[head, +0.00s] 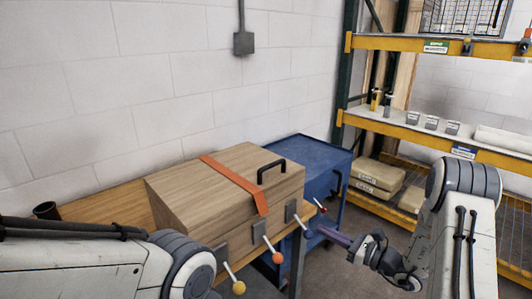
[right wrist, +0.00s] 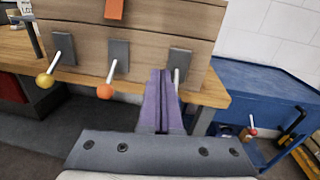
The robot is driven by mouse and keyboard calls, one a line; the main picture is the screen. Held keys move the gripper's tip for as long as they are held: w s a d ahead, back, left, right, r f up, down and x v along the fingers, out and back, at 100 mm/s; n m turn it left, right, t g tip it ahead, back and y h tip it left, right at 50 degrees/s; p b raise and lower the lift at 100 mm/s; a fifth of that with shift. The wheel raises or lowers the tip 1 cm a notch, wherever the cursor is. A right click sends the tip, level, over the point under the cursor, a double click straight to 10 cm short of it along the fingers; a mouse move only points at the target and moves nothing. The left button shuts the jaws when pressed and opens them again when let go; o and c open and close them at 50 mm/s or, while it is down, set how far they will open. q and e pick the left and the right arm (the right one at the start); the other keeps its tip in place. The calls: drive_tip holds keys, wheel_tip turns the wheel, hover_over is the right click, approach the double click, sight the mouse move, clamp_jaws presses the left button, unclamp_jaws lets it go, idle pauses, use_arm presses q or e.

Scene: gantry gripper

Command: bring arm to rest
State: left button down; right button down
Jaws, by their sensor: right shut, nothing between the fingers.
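My right gripper (head: 326,233) has purple fingers. They point left toward the third lever on the front of a wooden chest. In the right wrist view the fingers (right wrist: 161,80) are together and empty, partly in front of that lever's white rod (right wrist: 177,76). The lever's end is hidden behind them there; I cannot tell whether they touch. The right arm (head: 455,235) reaches in from the right. My left arm (head: 75,262) crosses the lower left; its gripper is out of frame.
The wooden chest (head: 215,180) with an orange strap stands on a bench. Its yellow-ball lever (head: 238,287) and orange-ball lever (head: 278,258) stick out. A blue cabinet (head: 310,150) has a red-ball lever (head: 322,209). Shelving (head: 440,135) stands at right.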

drive_tip(key=s+a+r+n+g+y, duration=0.1)
drive_tip(key=s+a+r+n+g, duration=0.1)
drive_tip(key=s+a+n+g, duration=0.45)
drive_tip(key=s+a+r+n+g+y, duration=0.2)
drive_tip(key=s+a+n+g, duration=0.15)
drive_tip(key=a, duration=0.65)
drive_tip(key=s+a+r+n+g+h, duration=0.1)
drive_tip(key=s+a+n+g+h, duration=0.15)
drive_tip(key=s, duration=0.25)
drive_tip(key=s+a+n+g+h, duration=0.1)
drive_tip(key=s+a+n+g, duration=0.2)
drive_tip(key=s+n+g, duration=0.15)
drive_tip(key=s+d+r+n+t+h, duration=0.1)
drive_tip(key=s+d+n+t+h, duration=0.3)
drive_tip(key=s+n+h, duration=0.7)
drive_tip(key=s+n, duration=0.2)
drive_tip(key=n, duration=0.4)
drive_tip(key=shift+d, duration=0.3)
drive_tip(key=shift+d, duration=0.1)
